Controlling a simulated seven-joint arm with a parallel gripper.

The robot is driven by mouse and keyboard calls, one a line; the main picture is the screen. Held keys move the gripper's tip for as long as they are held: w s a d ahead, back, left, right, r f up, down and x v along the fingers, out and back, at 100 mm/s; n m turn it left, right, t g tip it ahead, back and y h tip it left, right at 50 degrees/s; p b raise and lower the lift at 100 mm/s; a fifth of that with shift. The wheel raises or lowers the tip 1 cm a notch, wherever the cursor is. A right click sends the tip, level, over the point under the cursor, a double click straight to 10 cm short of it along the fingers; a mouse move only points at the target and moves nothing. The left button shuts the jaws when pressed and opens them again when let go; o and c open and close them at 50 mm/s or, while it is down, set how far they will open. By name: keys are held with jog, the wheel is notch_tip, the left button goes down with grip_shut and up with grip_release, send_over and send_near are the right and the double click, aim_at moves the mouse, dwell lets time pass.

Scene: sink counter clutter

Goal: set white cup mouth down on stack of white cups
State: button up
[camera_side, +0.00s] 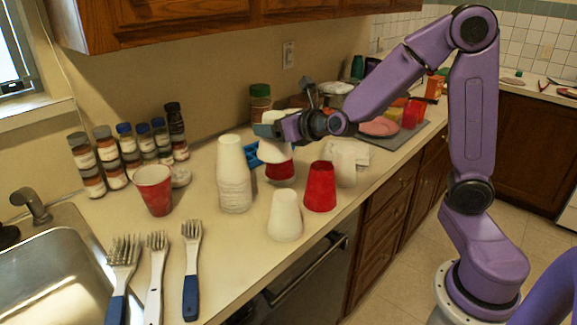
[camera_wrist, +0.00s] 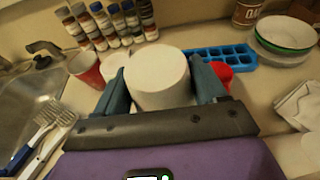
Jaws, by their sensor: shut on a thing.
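My gripper (camera_side: 268,132) is shut on a white cup (camera_side: 276,153) and holds it mouth down above the counter. In the wrist view, the held cup (camera_wrist: 160,75) sits between the two dark fingers (camera_wrist: 162,90) with its closed base toward the camera. The stack of white cups (camera_side: 233,180) stands mouth down on the counter, just left of the held cup in the side view. The held cup's rim is partly hidden in the wrist view.
Red cups (camera_side: 320,187) (camera_side: 281,172) stand near the held cup; another (camera_side: 154,190) is left of the stack. A blue tray (camera_wrist: 222,54) lies behind. Bottles (camera_side: 127,148) line the wall. Forks and brushes (camera_side: 157,265) lie front left, beside the sink (camera_side: 50,265).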

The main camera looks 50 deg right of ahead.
notch_tip(320, 180, up, 13)
jog(key=n+y, duration=0.3)
send_over(230, 138)
jog(key=f, duration=0.1)
jog(key=shift+y, duration=0.3)
jog(key=shift+f, duration=6.2)
jog(key=shift+f, duration=0.95)
jog(key=o, duration=1.1)
jog(key=v, duration=1.7)
jog(key=shift+r, duration=0.4)
